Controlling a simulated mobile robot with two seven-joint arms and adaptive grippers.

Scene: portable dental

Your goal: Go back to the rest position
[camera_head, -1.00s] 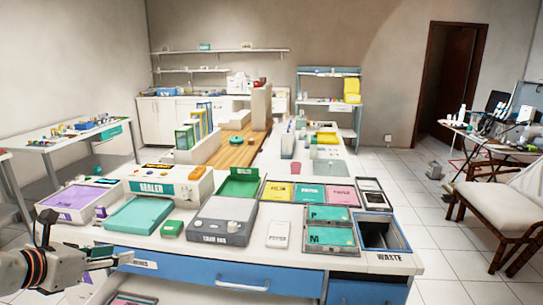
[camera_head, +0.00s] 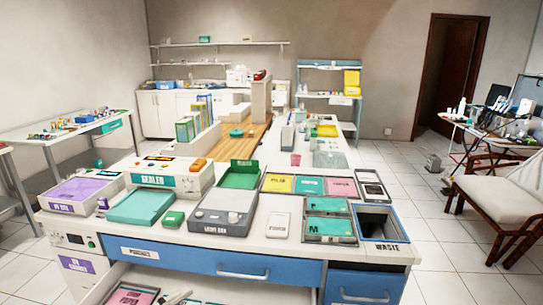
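Neither of my grippers shows in the head view now, and no part of my arms can be made out for sure. The white counter (camera_head: 262,247) in front of me carries a sealer (camera_head: 168,180), a teal tray (camera_head: 141,206), a grey device with a knob (camera_head: 222,213) and a waste bin opening (camera_head: 378,224) at its right end. Nothing is seen held above the counter.
An open drawer (camera_head: 107,278) juts out at the lower left, with a pink item (camera_head: 132,296) and a pale, partly cut-off item inside. The blue drawer (camera_head: 240,270) beside it is shut. A chair (camera_head: 497,203) stands at right; floor between is clear.

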